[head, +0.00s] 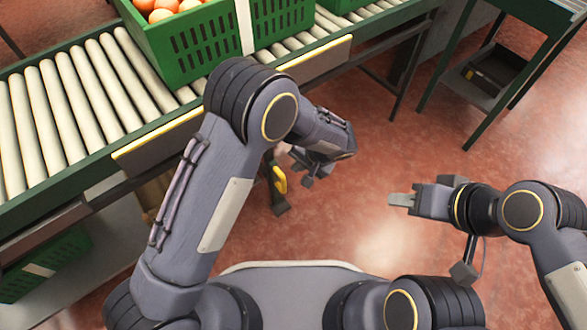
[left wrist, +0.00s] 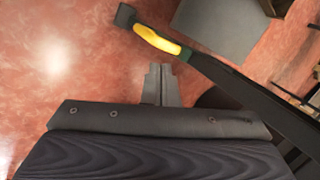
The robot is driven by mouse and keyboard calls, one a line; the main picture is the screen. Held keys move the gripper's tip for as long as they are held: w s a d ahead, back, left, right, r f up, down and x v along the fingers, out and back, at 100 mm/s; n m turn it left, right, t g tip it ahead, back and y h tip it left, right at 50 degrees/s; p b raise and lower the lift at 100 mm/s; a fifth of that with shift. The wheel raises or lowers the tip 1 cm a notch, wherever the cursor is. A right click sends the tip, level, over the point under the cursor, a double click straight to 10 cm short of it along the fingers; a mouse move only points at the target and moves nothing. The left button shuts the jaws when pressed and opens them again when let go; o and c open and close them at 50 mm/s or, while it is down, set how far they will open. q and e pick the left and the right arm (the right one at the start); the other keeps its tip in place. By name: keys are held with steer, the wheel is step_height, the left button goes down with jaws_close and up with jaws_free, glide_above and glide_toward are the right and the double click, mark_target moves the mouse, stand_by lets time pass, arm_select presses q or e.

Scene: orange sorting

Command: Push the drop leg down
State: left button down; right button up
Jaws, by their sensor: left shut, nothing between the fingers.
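The drop leg (head: 278,184) hangs under the conveyor's front edge in the head view, with a yellow grip and a dark foot near the floor. In the left wrist view the yellow part of the drop leg (left wrist: 157,40) lies just beyond my fingertips, and its dark bar runs to the lower right. My left gripper (left wrist: 160,72) is shut and empty, close to the leg. I cannot tell whether it touches the leg. In the head view my left arm partly hides that gripper. My right gripper (head: 400,200) is off to the right, away from the leg, its fingers together.
The roller conveyor (head: 75,105) carries a green crate (head: 190,62) of oranges. Another green crate (head: 45,265) sits below it at the left. A green-framed stand (head: 535,50) with a dark tray is at the upper right. The red floor between is open.

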arm_select(q)
steer(key=p+v, duration=0.1)
steer(key=v, duration=0.5)
steer(key=shift+p, duration=0.3)
steer(key=shift+d, duration=0.1)
